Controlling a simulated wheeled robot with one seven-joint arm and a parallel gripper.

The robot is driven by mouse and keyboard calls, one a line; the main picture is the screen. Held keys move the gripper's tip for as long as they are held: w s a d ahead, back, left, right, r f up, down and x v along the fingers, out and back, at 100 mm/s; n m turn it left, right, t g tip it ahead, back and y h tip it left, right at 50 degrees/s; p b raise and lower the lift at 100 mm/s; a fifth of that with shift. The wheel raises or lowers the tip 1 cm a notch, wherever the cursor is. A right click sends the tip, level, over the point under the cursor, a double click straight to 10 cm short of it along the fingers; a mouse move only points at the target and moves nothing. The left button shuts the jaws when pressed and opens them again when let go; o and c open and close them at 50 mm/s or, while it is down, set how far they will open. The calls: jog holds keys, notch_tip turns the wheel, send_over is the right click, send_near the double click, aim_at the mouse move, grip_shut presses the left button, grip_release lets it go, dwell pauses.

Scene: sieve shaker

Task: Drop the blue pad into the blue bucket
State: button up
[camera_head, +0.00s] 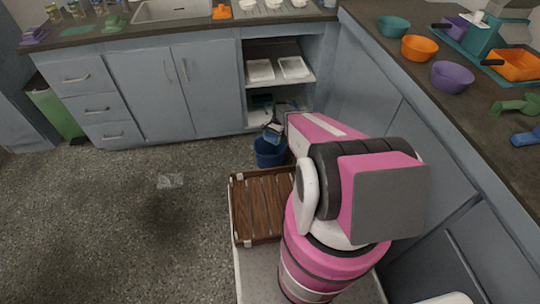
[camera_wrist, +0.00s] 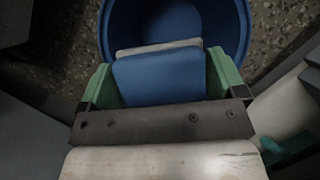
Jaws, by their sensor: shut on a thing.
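The blue pad (camera_wrist: 160,78) shows in the wrist view, with a pale layer along its far edge. My gripper (camera_wrist: 160,62) has its green fingers on either side of the pad and is shut on it. The blue bucket (camera_wrist: 118,24) lies beyond the pad in the wrist view, and the pad overlaps its opening from this angle. In the head view the blue bucket (camera_head: 268,155) stands on the floor before the open shelf. My gripper (camera_head: 273,128) is just above its rim there. My arm hides part of the bucket's right side.
A brown slatted wooden rack (camera_head: 262,205) lies in front of the bucket. The open shelf (camera_head: 280,85) behind holds white trays (camera_head: 293,67). Grey cabinets line the back and right. A small clear item (camera_head: 170,181) lies on the otherwise open floor at left.

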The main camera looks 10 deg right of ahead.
jog(key=shift+f, duration=2.05)
jog(key=o, duration=0.6)
jog(key=shift+v, duration=5.45)
